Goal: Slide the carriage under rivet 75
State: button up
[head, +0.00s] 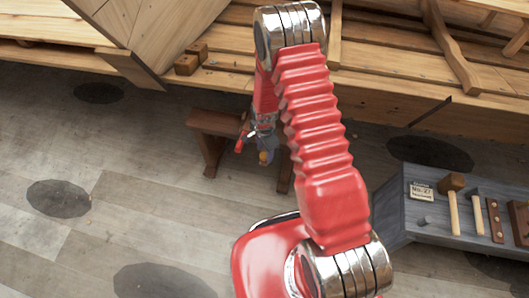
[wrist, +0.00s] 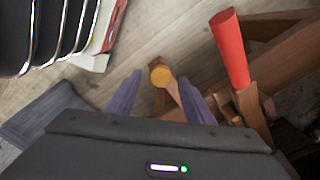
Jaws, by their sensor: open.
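My gripper (wrist: 160,78) shows in the wrist view as two purple fingers, spread apart and open. A round yellow-orange knob (wrist: 161,75) on a wooden stem appears between the fingertips. I cannot tell whether they touch it. A red handle (wrist: 231,50) on a wooden part stands to the right of the fingers. In the head view my gripper (head: 264,148) is small and partly hidden by my arm, near the red handle (head: 240,143) and the yellow knob (head: 263,157). I cannot tell which piece is the carriage. Rivet 75 and its label are not readable in either view.
A low wooden bench (head: 215,122) stands by my gripper, below the planked hull (head: 400,65). A grey tool bench (head: 405,215) with mallets and a small plate (head: 421,192) is at the right. Dark round patches mark the plank floor, which is open at left.

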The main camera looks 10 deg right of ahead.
notch_tip(320, 180, up, 12)
jog(key=shift+r, duration=0.15)
dwell(0.5)
dwell(0.6)
jog(key=s+r+n+t, duration=0.2)
jog(key=s+r+n, duration=0.2)
jog(key=s+r, duration=0.3)
jog(key=s+d+r+n+t, duration=0.1)
jog(key=s+r+n, duration=0.4)
jog(key=r, duration=1.3)
jog(key=s+r+n+t, duration=0.2)
jog(key=s+r+n, duration=0.3)
jog(key=s+r, duration=0.5)
notch_tip(320, 180, up, 2)
jog(key=shift+d+r+t, duration=0.15)
jog(key=shift+r+t, duration=0.05)
jog(key=shift+t, duration=0.1)
jog(key=shift+w, duration=0.1)
dwell(1.1)
